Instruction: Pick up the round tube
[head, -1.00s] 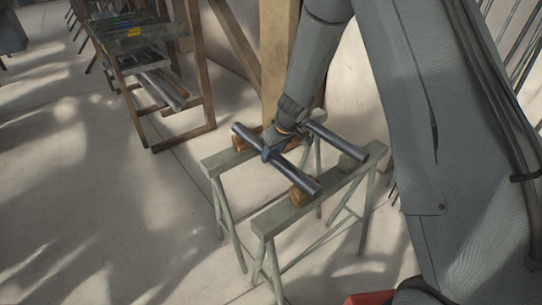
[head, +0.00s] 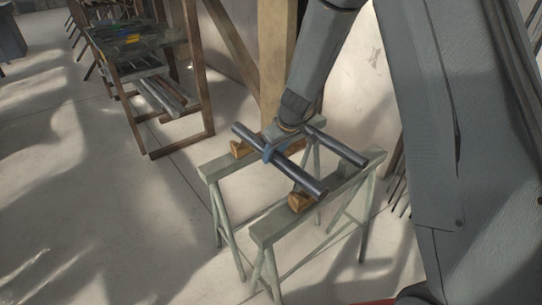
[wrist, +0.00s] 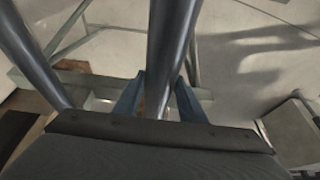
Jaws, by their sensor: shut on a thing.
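My gripper (head: 268,153) is shut on a dark grey metal round tube (head: 298,174), near the tube's middle. The tube looks level and sits slightly above two wooden blocks on the sawhorses. In the wrist view the tube (wrist: 172,50) runs between the blue fingers (wrist: 158,98). A second, similar bar (head: 340,147) lies across the sawhorses to the right, apart from the gripper. It also shows at the left of the wrist view (wrist: 35,58).
Two pale green sawhorses (head: 262,225) stand under the tubes. The wooden blocks (head: 299,202) sit on their top beams. A wooden post (head: 279,60) and wall stand behind. A wooden rack (head: 180,135) with stock is at the back left. Open floor lies to the left.

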